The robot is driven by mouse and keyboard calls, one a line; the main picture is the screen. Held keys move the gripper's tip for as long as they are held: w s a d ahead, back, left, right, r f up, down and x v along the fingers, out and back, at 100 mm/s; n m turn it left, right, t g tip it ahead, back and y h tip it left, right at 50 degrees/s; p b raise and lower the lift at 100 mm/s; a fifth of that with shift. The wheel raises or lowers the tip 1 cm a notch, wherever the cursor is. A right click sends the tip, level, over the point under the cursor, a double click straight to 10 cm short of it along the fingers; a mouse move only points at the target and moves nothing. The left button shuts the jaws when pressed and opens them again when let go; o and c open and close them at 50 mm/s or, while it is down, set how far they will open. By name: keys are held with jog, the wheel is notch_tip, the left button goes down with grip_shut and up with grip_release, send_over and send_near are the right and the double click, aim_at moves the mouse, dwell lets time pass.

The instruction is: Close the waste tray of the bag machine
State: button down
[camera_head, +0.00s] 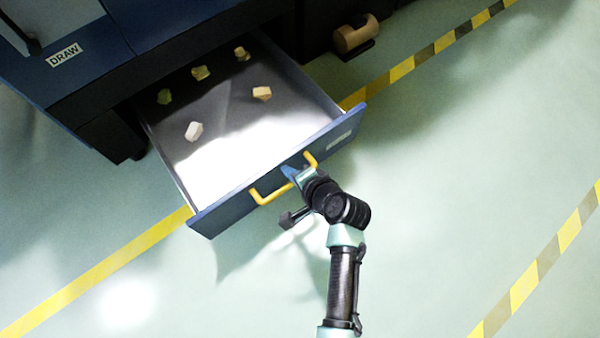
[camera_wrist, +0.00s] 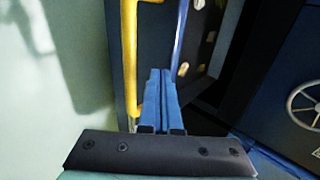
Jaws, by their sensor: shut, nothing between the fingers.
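The waste tray (camera_head: 250,130) is a grey-floored drawer pulled well out of the dark blue bag machine (camera_head: 110,50). Its blue front panel (camera_head: 225,212) carries a yellow bar handle (camera_head: 268,195). Several pale and yellowish scraps (camera_head: 194,131) lie in the tray. My gripper (camera_head: 291,172) is at the front panel by the middle of the handle, its fingers shut and empty. In the wrist view, the blue fingertips (camera_wrist: 161,78) are together beside the yellow handle (camera_wrist: 130,55). I cannot tell whether they touch the handle or the panel.
Yellow hazard tape (camera_head: 100,270) runs along the floor beneath the tray, and a second striped line (camera_head: 540,265) lies at the right. A tan roll-shaped thing (camera_head: 355,35) is by the machine's base. The green floor before the tray is clear.

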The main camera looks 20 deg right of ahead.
jog(key=shift+w+a, duration=0.1)
jog(key=shift+w, duration=0.2)
